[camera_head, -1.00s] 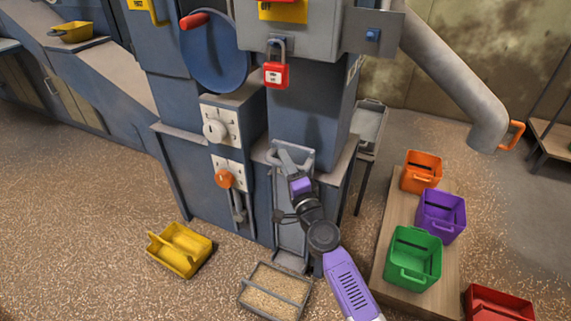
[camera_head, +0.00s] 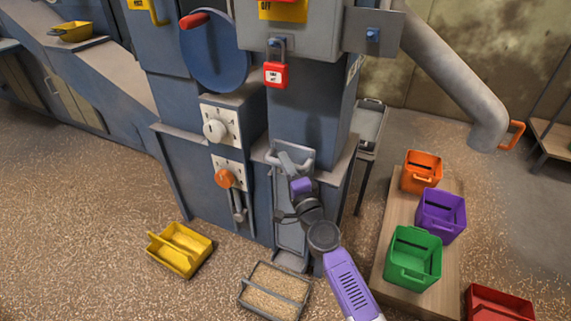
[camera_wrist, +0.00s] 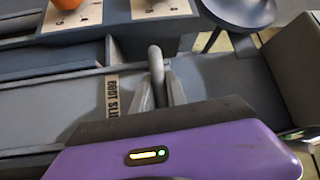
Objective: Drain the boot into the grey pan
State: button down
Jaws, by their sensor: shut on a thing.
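The boot slide (camera_head: 290,225) is an upright grey plate low on the front of the blue elevator leg, with a grey handle (camera_head: 305,158) at its top. My gripper (camera_head: 287,163) is shut on this handle. The wrist view shows the handle bar (camera_wrist: 156,62) between the two fingers and a partly hidden label reading "BOOT SLI" (camera_wrist: 112,95). The grey pan (camera_head: 247,299) lies on the floor below the slide, with tan grain in it. The boot's inside is hidden.
A yellow scoop-like bin (camera_head: 180,250) lies on the floor to the left. Orange (camera_head: 421,171), purple (camera_head: 441,215) and green (camera_head: 413,258) bins stand on a wooden board (camera_head: 390,225) at right. A red padlock (camera_head: 275,76) hangs above. Grain litters the floor.

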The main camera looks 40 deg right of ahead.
dwell(0.8)
jog(key=b, duration=0.8)
send_over(286, 185)
jog(key=s+a, duration=0.4)
jog(key=f, duration=0.8)
jog(key=shift+w+f, duration=0.1)
jog(key=shift+w, duration=0.1)
jog(key=c, duration=1.3)
grip_release()
jog(key=shift+d+f, duration=0.1)
jog(key=shift+f, duration=0.05)
jog(key=shift+r, duration=0.2)
jog(key=v, duration=0.7)
jog(key=shift+s+b, duration=0.3)
jog(key=shift+s, duration=0.05)
